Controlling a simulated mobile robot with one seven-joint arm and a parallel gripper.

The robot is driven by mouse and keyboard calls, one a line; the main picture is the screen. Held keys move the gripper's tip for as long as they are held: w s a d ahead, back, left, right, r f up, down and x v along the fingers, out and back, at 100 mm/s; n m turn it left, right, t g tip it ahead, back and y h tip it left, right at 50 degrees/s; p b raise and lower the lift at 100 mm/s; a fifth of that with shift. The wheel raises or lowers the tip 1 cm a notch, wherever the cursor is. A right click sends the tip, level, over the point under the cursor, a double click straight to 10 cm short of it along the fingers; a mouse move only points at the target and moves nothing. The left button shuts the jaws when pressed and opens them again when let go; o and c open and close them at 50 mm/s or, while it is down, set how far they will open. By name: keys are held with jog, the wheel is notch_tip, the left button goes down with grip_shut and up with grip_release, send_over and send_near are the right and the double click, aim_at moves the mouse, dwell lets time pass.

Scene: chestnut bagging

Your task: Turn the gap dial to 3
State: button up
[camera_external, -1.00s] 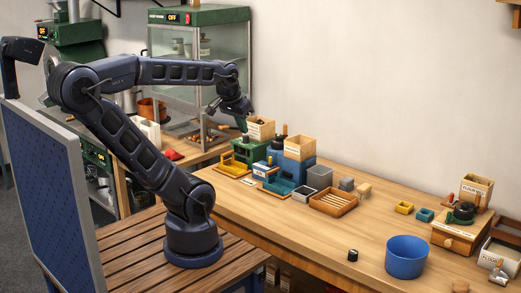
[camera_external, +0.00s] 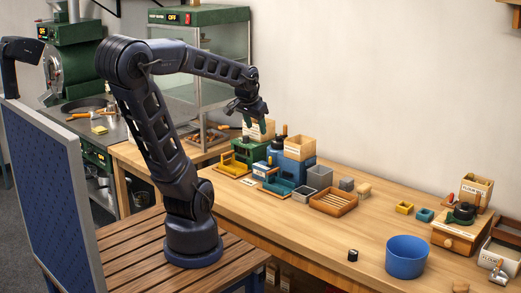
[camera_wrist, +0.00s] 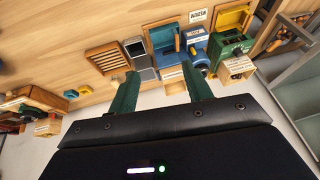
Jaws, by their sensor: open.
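I cannot make out the gap dial or its numbers in either view. My gripper (camera_external: 257,121) is open and empty, in the air above the small machines at the back of the wooden table. Its two green fingers stand wide apart in the wrist view (camera_wrist: 162,92). The blue machine (camera_external: 291,172) with a wooden hopper box and the green machine (camera_external: 247,152) stand below it; the blue machine (camera_wrist: 196,45) and green machine (camera_wrist: 229,46) also show in the wrist view. The machine labelled flour (camera_external: 452,238), with a dark round part on top, stands far right.
A slatted wooden tray (camera_external: 333,203), grey boxes (camera_external: 319,178) and small yellow (camera_external: 404,208) and teal boxes line the table's back. A blue bucket (camera_external: 406,258) and a small black cylinder (camera_external: 352,255) stand in front. A glass cabinet (camera_external: 205,75) stands behind my arm. The table's middle is clear.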

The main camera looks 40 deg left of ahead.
jog(key=w+a+f, duration=0.5)
jog(key=w+a, duration=0.1)
jog(key=w, duration=0.3)
jog(key=n+t+y, duration=0.1)
jog(key=n+t, duration=0.2)
jog(key=t, duration=0.1)
send_near(245, 137)
jog(key=shift+x, duration=4.9)
jog(key=shift+a+r, duration=0.1)
jog(key=shift+r, duration=0.1)
jog(key=c, duration=1)
